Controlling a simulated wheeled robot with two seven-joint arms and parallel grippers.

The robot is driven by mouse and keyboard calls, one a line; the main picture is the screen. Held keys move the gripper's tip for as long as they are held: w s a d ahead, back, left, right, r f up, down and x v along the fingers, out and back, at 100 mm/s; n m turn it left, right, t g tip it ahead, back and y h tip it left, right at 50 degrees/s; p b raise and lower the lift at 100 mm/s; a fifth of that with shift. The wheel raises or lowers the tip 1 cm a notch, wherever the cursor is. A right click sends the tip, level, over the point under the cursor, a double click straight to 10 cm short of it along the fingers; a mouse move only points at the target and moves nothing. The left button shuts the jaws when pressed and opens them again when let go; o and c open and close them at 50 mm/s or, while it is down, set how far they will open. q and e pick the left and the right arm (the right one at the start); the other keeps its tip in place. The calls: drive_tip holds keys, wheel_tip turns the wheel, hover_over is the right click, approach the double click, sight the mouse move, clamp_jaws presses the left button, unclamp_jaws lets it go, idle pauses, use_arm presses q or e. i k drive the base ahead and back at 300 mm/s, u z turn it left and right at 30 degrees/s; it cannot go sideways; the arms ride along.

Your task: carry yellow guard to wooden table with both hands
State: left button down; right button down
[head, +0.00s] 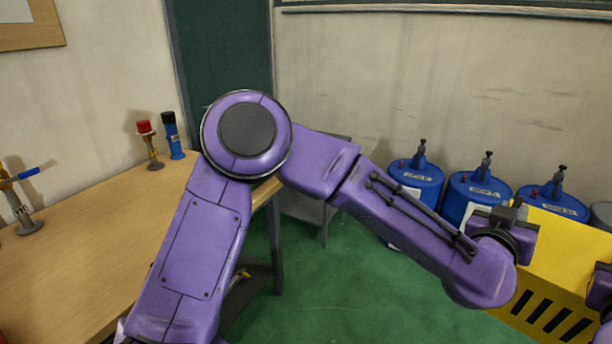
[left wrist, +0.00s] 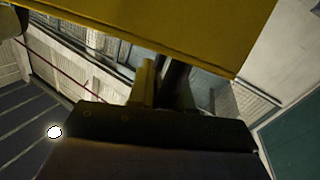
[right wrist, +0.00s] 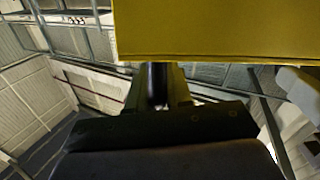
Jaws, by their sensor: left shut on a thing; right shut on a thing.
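The yellow guard (head: 568,252), a panel with a row of black slots, is at the right of the head view and runs out of frame. My left gripper (head: 517,206) is at its left end, shut on it. The guard fills the top of the left wrist view (left wrist: 150,22), above the left fingers. In the right wrist view the guard (right wrist: 215,28) is also above the fingers of my right gripper (right wrist: 158,85), which is shut on it. The contact points are partly hidden. The wooden table (head: 95,225) is at the left of the head view, apart from the guard.
On the table stand a red-topped fitting (head: 148,145), a blue-bodied fitting (head: 171,137) and a blue-handled valve (head: 22,200). Several blue drums (head: 470,195) line the wall behind the guard. Green floor (head: 340,290) lies open between table and guard.

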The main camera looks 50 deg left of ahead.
sight(107, 217)
drive_tip(key=u, duration=2)
drive_tip(key=i, duration=1.95)
drive_tip(key=u, duration=1.65)
